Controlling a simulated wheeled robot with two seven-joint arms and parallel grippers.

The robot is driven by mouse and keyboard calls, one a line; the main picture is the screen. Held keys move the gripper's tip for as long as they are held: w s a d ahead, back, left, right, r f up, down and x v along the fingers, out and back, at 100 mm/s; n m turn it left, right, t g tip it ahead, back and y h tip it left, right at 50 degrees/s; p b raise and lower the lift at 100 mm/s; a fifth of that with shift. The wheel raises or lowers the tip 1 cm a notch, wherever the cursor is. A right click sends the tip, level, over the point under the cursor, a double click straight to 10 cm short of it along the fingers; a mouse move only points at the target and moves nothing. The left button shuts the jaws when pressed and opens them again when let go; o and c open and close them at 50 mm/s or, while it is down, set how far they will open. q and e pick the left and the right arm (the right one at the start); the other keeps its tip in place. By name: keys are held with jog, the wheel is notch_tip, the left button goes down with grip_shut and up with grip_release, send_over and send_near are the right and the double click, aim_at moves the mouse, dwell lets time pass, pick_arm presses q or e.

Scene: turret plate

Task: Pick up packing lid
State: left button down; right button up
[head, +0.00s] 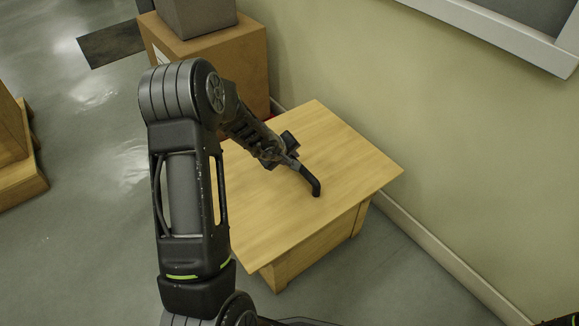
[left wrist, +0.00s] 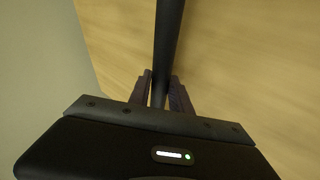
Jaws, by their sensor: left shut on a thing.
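My left gripper (head: 286,158) is over the small wooden table (head: 350,165) in the head view. It is shut on a dark, slim rod (head: 313,186) with a bent end. In the left wrist view, the rod (left wrist: 168,40) runs up from between the two fingers (left wrist: 160,92), with the wooden tabletop behind it. I cannot tell whether the rod's bent end touches the tabletop. I cannot make out a packing lid in either view. My right gripper is not in view.
A brown box (head: 225,60) with a grey box (head: 195,15) on top stands behind the table. A pale wall (head: 440,130) runs close along the table's right side. Wooden furniture (head: 15,150) stands at the far left, with open grey floor (head: 85,215) between.

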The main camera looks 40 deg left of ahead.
pick_arm(q)
jog(key=shift+w+r, duration=0.1)
jog(key=shift+r, duration=0.2)
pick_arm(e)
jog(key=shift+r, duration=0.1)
